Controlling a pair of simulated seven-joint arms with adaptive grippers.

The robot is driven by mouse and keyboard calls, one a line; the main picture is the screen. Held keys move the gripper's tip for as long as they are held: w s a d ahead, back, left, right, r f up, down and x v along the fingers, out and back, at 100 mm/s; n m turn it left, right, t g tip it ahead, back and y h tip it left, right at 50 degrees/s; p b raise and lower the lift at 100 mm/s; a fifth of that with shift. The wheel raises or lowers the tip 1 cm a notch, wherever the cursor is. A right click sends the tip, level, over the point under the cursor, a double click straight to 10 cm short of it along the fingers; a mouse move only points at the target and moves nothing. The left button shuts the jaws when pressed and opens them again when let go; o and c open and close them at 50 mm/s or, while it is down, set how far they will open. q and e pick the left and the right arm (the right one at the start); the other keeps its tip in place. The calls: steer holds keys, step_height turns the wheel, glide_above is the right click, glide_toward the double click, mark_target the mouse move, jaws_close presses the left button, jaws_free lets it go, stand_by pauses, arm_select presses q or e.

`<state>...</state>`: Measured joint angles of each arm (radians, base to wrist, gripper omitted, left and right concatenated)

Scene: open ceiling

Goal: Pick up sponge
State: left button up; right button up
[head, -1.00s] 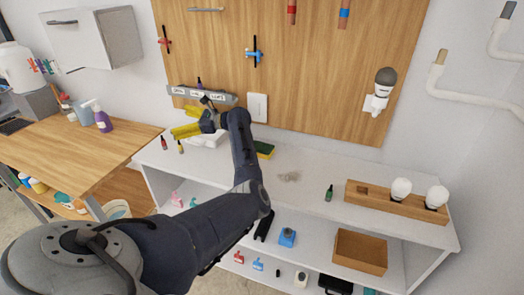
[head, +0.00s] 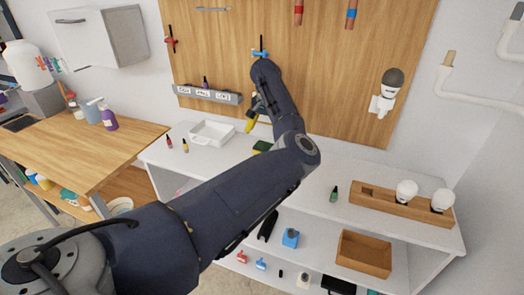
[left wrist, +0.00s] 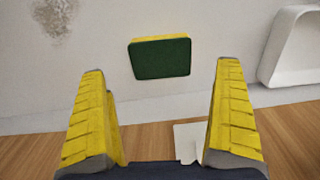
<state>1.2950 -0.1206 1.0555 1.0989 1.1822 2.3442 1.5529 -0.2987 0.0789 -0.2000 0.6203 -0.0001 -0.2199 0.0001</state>
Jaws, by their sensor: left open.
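In the left wrist view the left gripper (left wrist: 161,70) is wide open and empty. My right gripper is not seen.
A white tray (head: 212,133) and two small bottles (head: 185,146) stand left of the sponge. To the right are a green bottle (head: 334,194) and a wooden holder with bulbs (head: 400,205). The pegboard (head: 335,75) rises close behind. A brown smudge (left wrist: 56,16) marks the shelf top.

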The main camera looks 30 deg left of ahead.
mark_target(261, 146)
arm_select(q)
steer(key=shift+w+f, duration=0.1)
steer(key=shift+f, duration=3.5)
steer(key=c, duration=0.6)
